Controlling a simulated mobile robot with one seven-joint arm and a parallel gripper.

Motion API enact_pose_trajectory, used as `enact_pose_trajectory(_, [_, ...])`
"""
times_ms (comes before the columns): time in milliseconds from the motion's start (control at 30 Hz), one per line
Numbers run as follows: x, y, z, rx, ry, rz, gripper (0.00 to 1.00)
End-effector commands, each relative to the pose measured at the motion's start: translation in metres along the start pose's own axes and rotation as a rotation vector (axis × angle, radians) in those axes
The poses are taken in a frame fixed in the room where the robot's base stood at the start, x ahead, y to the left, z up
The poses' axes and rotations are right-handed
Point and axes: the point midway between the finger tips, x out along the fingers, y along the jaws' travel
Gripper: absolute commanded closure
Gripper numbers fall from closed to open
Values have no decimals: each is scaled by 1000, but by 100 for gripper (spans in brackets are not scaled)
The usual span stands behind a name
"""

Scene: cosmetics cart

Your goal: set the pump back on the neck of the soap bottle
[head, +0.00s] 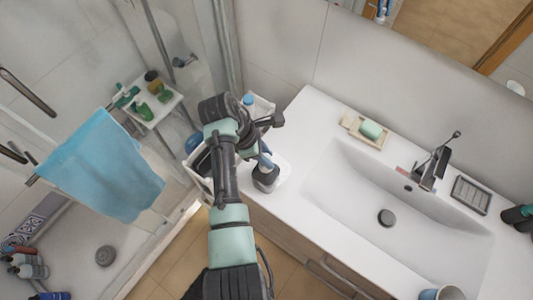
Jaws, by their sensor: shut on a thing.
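My gripper (262,151) points down over the near left end of the white washbasin counter. It is mostly hidden behind my own wrist and forearm. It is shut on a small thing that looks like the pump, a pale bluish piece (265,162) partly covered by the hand. Right below is a dark, squat container (266,180) that looks like the soap bottle, standing on the counter. Its neck is hidden, and I cannot tell whether the pump touches it.
A white cart (201,167) stands left of the counter, partly behind my arm, near a blue-capped bottle (248,100). A soap dish (367,131), tap (433,168) and cup (441,293) surround the basin (395,205). A blue towel (105,165) hangs at left.

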Motion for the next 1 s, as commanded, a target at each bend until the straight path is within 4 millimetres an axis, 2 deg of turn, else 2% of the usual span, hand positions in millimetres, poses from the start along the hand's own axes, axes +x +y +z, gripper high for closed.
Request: enact_pose_trajectory(1000, [5, 0, -2, 1, 0, 0, 100])
